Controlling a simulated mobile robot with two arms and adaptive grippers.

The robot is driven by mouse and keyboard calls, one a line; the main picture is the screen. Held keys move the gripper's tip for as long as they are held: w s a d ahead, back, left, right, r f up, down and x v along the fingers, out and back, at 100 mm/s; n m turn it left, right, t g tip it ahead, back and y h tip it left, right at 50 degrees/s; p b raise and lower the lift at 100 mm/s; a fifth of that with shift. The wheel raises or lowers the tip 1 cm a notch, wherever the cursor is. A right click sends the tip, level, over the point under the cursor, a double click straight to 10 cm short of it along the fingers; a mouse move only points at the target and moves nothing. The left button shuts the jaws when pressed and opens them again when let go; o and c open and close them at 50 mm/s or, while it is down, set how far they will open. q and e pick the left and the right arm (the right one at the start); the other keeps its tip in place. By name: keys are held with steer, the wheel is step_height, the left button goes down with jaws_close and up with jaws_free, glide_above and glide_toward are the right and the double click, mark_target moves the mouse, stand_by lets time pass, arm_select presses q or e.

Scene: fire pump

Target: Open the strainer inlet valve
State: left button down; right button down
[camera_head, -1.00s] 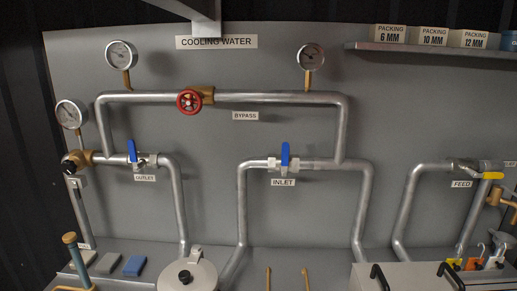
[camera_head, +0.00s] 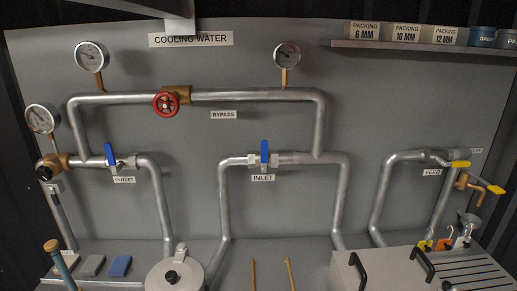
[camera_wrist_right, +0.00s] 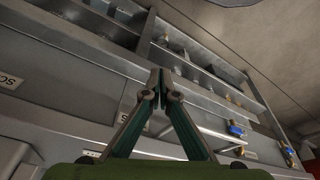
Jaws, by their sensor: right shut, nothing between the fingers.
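The inlet valve (camera_head: 265,160) sits on a horizontal pipe in the middle of the panel in the head view, above the INLET label (camera_head: 263,178). Its blue lever (camera_head: 264,148) stands upright, across the pipe. My right gripper (camera_wrist_right: 160,76) shows only in the right wrist view. Its two fingertips meet, with nothing held between them, and it is away from the inlet valve. My left gripper is in neither view.
The outlet valve (camera_head: 117,162) with a blue lever is at the left. A red bypass handwheel (camera_head: 166,103) is above. Yellow-handled feed valves are at the right. A lidded round pot (camera_head: 174,275) and a grey box (camera_head: 390,262) stand below. The wrist view shows grey shelving (camera_wrist_right: 190,65).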

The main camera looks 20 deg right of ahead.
mark_target(264, 157)
steer(key=w+r+n+t+p, duration=0.1)
steer(key=w+r, duration=0.2)
steer(key=r, duration=0.6)
steer(key=w+r+t+p, duration=0.1)
steer(key=w+r, duration=0.2)
steer(key=r, duration=0.5)
steer(key=w+r+n+t, duration=0.75)
steer(key=w+r, duration=1.05)
steer(key=w, duration=0.3)
steer(key=w+r+n+t, duration=0.2)
steer(key=w+r+n, duration=0.2)
steer(key=r, duration=0.5)
steer(key=w+r+n+t, duration=0.3)
steer(key=w+r+n, duration=0.1)
steer(key=w+r, duration=0.4)
step_height(264, 157, up, 2)
steer(key=shift+d+r+t+y, duration=0.2)
steer(key=shift+d+t+y, duration=0.15)
steer(key=shift+y, duration=0.05)
steer(key=w+p, duration=0.4)
steer(key=w, duration=0.6)
steer(key=shift+s+d+p, duration=0.3)
steer(key=shift+d+p, duration=0.3)
steer(key=shift+d, duration=0.25)
steer(key=shift+s+d+p, duration=0.3)
steer(key=shift+d+p, duration=0.3)
steer(key=shift+d, duration=0.2)
